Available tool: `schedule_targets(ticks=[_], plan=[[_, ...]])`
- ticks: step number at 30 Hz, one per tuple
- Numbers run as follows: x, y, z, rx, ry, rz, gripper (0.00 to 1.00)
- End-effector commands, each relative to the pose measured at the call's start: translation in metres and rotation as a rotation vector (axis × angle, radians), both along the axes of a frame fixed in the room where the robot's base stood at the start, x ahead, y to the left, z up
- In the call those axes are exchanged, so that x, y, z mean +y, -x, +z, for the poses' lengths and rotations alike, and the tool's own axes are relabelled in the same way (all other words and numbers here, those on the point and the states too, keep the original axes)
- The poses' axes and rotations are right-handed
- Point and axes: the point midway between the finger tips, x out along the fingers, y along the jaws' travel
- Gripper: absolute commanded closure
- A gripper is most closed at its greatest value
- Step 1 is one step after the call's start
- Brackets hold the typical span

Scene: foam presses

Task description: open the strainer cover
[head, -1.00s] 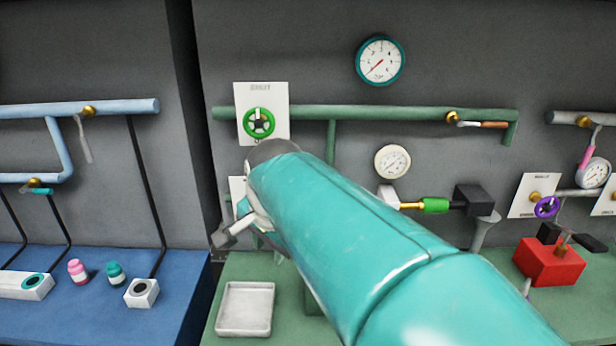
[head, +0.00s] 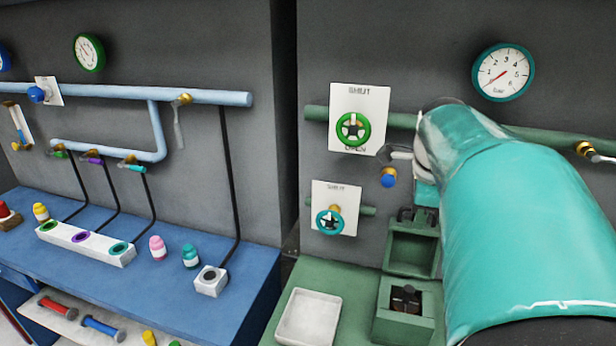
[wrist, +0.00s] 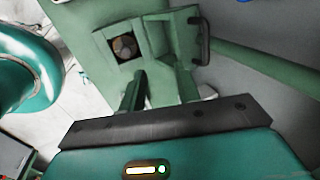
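The strainer (head: 378,322) is a green box on the green bench, with a dark part inside its open top. Its green cover (head: 410,254) stands upright behind the opening, with a dark handle (head: 418,215) at its top edge. The wrist view also shows the strainer's round dark opening (wrist: 124,47), the cover (wrist: 183,40) swung away from it and the handle (wrist: 205,38). My gripper (wrist: 163,76) is open and empty, its two dark fingers apart, pointing toward the cover side. I cannot tell whether a finger touches the cover. In the head view my arm hides the gripper.
A white tray (head: 308,318) lies left of the strainer. Behind are a green handwheel (head: 353,129), a teal handwheel (head: 330,222), a blue knob (head: 388,178) and a green pipe (head: 400,120). A blue bench (head: 130,285) with bottles stands left, across a gap.

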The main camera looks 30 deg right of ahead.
Motion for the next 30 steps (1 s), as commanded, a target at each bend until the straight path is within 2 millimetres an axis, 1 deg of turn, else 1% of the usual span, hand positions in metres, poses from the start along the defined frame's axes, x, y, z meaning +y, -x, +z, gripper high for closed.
schedule_targets(ticks=[1, 14, 15, 18, 22, 25, 30], plan=[[-0.008, -0.006, -0.001, 0.003, 0.0, -0.002, 0.67], [-0.066, -0.056, -0.001, 0.003, 0.0, 0.0, 0.67], [-0.069, -0.059, -0.006, 0.004, -0.002, 0.001, 0.67], [-0.072, -0.062, -0.024, 0.004, -0.002, 0.002, 0.67], [-0.076, -0.066, -0.04, 0.002, -0.002, 0.002, 0.67], [-0.078, -0.067, -0.046, 0.002, 0.0, 0.002, 0.67], [-0.078, -0.067, -0.048, 0.002, 0.0, 0.002, 0.67]])
